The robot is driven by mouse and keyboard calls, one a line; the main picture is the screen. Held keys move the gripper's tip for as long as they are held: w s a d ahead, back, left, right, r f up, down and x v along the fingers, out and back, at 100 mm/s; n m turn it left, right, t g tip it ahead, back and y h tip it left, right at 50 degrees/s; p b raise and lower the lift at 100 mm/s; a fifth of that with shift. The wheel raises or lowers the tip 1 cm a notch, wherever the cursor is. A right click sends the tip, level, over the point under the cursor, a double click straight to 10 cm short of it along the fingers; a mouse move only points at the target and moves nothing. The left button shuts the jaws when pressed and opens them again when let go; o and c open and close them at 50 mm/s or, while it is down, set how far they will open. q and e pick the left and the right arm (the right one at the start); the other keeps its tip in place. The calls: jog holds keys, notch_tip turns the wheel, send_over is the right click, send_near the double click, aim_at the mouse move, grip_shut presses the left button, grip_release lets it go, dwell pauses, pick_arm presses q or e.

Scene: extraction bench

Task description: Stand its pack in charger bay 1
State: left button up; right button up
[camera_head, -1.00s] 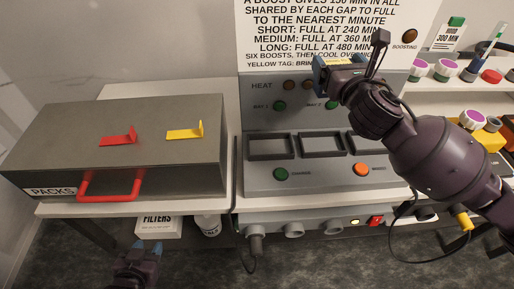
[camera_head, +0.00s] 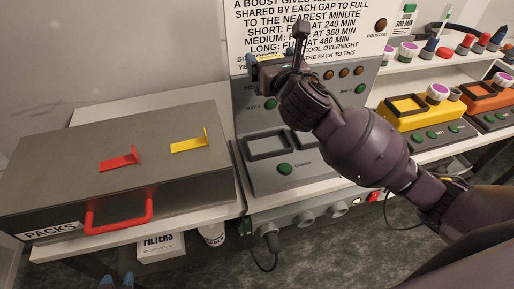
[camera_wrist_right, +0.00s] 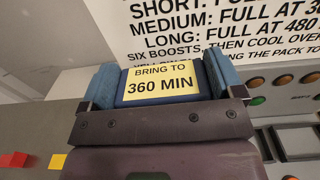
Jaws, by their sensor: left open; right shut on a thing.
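My right gripper (camera_head: 268,72) is shut on a blue pack (camera_wrist_right: 140,74) whose yellow tag (camera_wrist_right: 158,82) reads "BRING TO 360 MIN". In the right wrist view the pack sits between the two blue fingers. In the head view the gripper is raised in front of the charger's upper panel, above its left side. The grey charger (camera_head: 262,185) has a leftmost bay (camera_head: 267,156), which looks empty; my right arm hides much of the bays to its right. My left gripper (camera_head: 118,281) is open at the bottom edge, mostly out of view.
A grey PACKS box (camera_head: 60,190) with a red handle, a red flag and a yellow flag stands at the left. Yellow (camera_head: 440,122) and orange (camera_head: 490,100) units stand at the right. A sign (camera_head: 345,30) rises behind the charger.

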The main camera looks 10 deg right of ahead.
jog(key=shift+a+h, duration=0.2)
jog(key=shift+h, duration=0.1)
jog(key=shift+d+f+b, duration=0.15)
jog(key=shift+f+b, duration=2.45)
jog(key=shift+f, duration=7.5)
jog(key=o, duration=0.9)
jog(key=shift+f, duration=0.1)
jog(key=shift+o, duration=0.7)
jog(key=shift+s, duration=0.3)
jog(key=s, duration=0.9)
jog(key=shift+s+d, duration=0.2)
jog(key=shift+s, duration=0.2)
pick_arm(q)
notch_tip(320, 180, down, 6)
jog(key=s, duration=0.1)
jog(key=shift+a, duration=0.2)
pick_arm(e)
jog(key=shift+s, duration=0.8)
